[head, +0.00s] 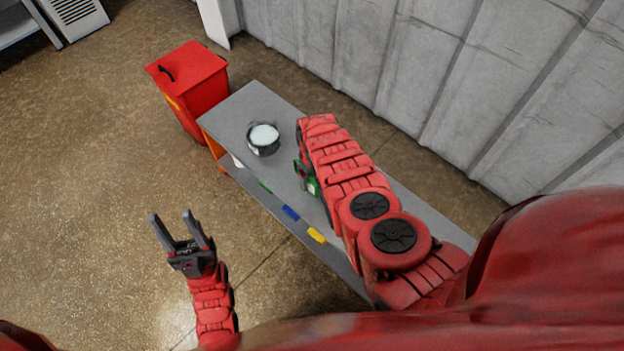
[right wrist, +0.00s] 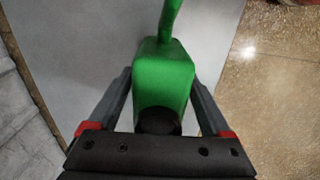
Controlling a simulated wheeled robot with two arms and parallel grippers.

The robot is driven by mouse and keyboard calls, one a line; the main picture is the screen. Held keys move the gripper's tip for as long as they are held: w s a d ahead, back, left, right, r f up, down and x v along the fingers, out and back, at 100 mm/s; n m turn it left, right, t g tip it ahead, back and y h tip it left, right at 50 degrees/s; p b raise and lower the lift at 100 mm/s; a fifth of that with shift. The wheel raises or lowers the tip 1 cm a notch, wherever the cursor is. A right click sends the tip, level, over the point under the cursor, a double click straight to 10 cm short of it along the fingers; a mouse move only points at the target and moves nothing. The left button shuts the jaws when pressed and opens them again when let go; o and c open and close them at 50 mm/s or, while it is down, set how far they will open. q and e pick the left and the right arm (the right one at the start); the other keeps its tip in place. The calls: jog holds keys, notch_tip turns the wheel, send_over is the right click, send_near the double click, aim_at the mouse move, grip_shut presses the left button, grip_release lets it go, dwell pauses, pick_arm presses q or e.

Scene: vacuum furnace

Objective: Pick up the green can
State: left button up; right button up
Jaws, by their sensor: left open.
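The green can (head: 313,187) is on the grey bench, mostly hidden behind my right arm in the head view. In the right wrist view the green can (right wrist: 164,78) is between the two fingers of my right gripper (right wrist: 163,78), with a narrow green spout or neck running up the picture and a dark round part near the palm. The fingertips are close beside its sides; I cannot tell whether they touch it. My left gripper (head: 180,222) is open and empty, over the floor left of the bench.
The grey bench (head: 245,101) stands along a corrugated wall (head: 440,70). A round pot with pale contents (head: 263,139) is on it, left of my right arm. A red bin (head: 190,80) stands beyond; floor at left is clear.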

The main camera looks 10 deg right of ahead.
grip_shut()
dwell(0.3)
